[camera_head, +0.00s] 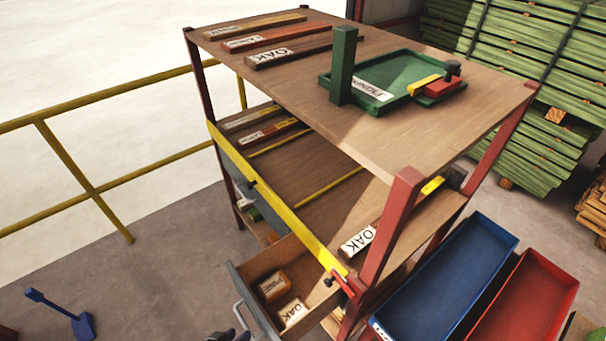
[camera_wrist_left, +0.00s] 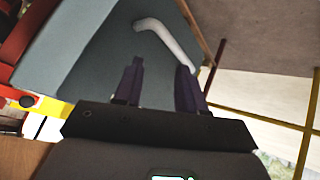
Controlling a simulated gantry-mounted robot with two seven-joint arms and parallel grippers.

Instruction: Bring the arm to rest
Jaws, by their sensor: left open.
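My left gripper (camera_head: 230,336) shows only as dark fingertips at the bottom edge of the head view, near the pulled-out drawer (camera_head: 238,284). In the left wrist view, my left gripper (camera_wrist_left: 160,66) has its two dark fingers apart with nothing between them. The drawer's grey front (camera_wrist_left: 90,50) fills much of that view. Its pale curved handle (camera_wrist_left: 165,36) lies just beyond the fingertips, and I see no grip on it. The handle (camera_head: 246,312) also shows in the head view. My right gripper is in neither view.
The drawer holds a block marked PINE (camera_head: 274,287) and one marked OAK (camera_head: 293,312). The shelf unit's wooden top (camera_head: 400,145) carries labelled boards and a green tray (camera_head: 395,108). Blue (camera_head: 450,270) and red (camera_head: 525,300) bins stand right. A yellow railing (camera_head: 90,187) runs left.

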